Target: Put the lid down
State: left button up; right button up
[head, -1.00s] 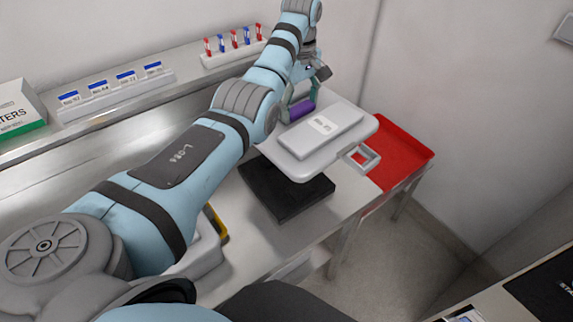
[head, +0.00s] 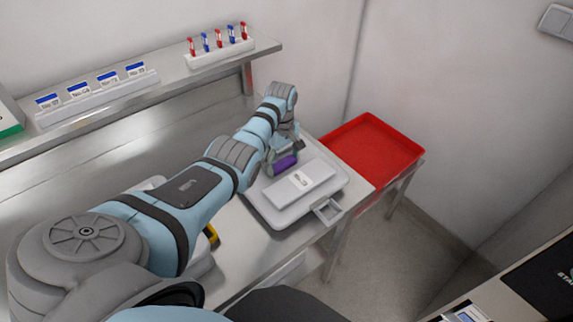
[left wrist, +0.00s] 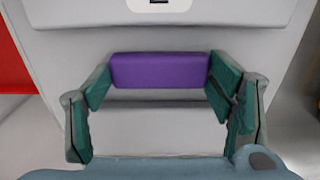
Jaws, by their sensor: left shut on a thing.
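The lid (head: 265,205) is a light grey rounded plate with a raised white block (head: 300,183) bearing a label and a square loop at its right corner. It looks level, low over the right end of the steel bench. I cannot tell whether it touches down. In the left wrist view, green finger pads of the gripper (left wrist: 160,78) meet both ends of the purple grip (left wrist: 160,70). My right gripper is out of view.
A red tray (head: 372,148) stands just right of the bench. A shelf along the wall holds a rack of red and blue tubes (head: 220,50) and a holder of blue-labelled boxes (head: 98,97). A yellow-edged grey thing (head: 210,236) is partly hidden behind my arm.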

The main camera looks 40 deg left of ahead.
aim_at(283, 163)
pick_arm(q)
jog(key=shift+w+d+r, duration=0.1)
jog(key=shift+r, duration=0.05)
jog(key=o, duration=1.9)
jog(key=shift+r+p, duration=0.35)
notch_tip(283, 163, up, 11)
jog(key=shift+r+p, duration=0.2)
jog(key=shift+p, duration=0.2)
